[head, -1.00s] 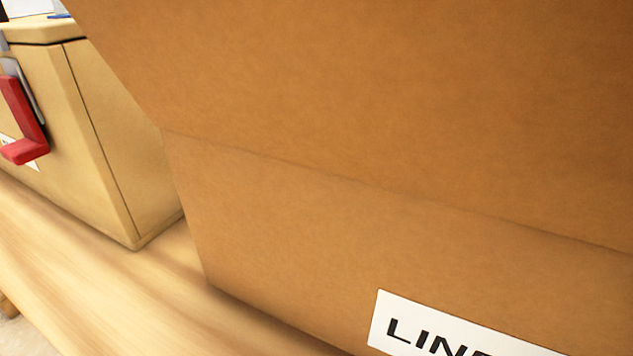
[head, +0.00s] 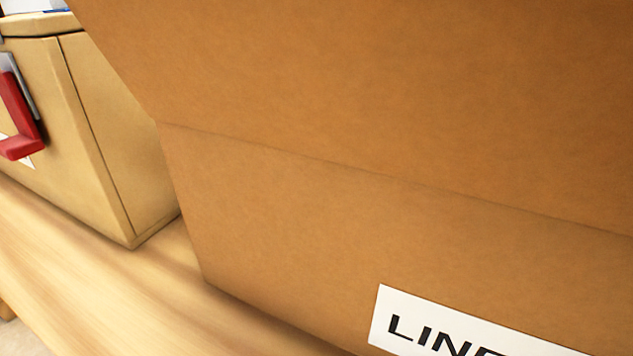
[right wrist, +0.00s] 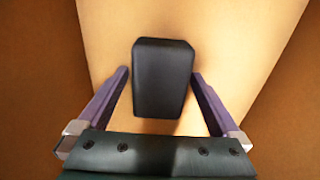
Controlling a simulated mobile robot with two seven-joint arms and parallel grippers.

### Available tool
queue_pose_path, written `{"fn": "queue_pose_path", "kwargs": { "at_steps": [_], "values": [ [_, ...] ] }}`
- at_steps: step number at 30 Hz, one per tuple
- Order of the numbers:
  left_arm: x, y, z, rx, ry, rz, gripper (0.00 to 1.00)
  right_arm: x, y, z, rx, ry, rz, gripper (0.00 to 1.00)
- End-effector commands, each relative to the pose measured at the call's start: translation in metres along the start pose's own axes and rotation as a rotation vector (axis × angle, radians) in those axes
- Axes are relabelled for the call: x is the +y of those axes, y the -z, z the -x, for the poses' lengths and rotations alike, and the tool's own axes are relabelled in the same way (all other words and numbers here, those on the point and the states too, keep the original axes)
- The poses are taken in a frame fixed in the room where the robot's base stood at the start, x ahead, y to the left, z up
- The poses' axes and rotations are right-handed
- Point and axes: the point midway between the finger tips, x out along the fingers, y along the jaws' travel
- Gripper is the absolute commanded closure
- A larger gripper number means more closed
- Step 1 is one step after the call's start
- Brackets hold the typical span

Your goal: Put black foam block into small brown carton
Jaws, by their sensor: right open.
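The black foam block (right wrist: 163,78) shows in the right wrist view, on or above a pale tan surface with brown walls on both sides. My right gripper (right wrist: 160,73) is open, with one purple finger on each side of the block. Narrow gaps show between the fingers and the block. I cannot tell whether the block rests on the surface. A brown carton (head: 400,190) with a white label fills most of the head view, very close; its inside is hidden there. I cannot tell whether it is the small one. My left gripper is not in view.
A tan box (head: 95,130) with a red handle-like part (head: 20,120) stands left of the carton on a pale wooden surface (head: 110,285). The brown walls (right wrist: 25,100) in the right wrist view stand close around my right gripper.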

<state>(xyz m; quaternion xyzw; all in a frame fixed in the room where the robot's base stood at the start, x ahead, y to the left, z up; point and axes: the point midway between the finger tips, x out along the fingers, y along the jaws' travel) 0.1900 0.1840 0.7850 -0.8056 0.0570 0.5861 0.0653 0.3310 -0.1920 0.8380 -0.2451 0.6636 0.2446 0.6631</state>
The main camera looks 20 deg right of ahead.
Motion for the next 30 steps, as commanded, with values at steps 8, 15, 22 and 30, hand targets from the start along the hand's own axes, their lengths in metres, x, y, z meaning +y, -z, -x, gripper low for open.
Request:
{"fn": "queue_pose_path", "kwargs": {
  "at_steps": [8, 15, 22, 30],
  "values": [
    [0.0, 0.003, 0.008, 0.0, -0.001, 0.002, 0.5, -0.001, -0.001, 0.028, -0.004, 0.004, 0.001, 0.0],
    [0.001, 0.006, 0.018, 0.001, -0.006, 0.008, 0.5, -0.001, -0.001, 0.083, -0.005, 0.004, 0.001, 0.0],
    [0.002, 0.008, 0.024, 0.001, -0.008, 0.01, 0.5, -0.001, -0.001, 0.118, -0.002, 0.002, 0.0, 0.0],
    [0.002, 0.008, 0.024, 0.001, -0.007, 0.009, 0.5, 0.0, 0.0, 0.123, 0.0, 0.0, -0.001, 0.0]
  ]
}}
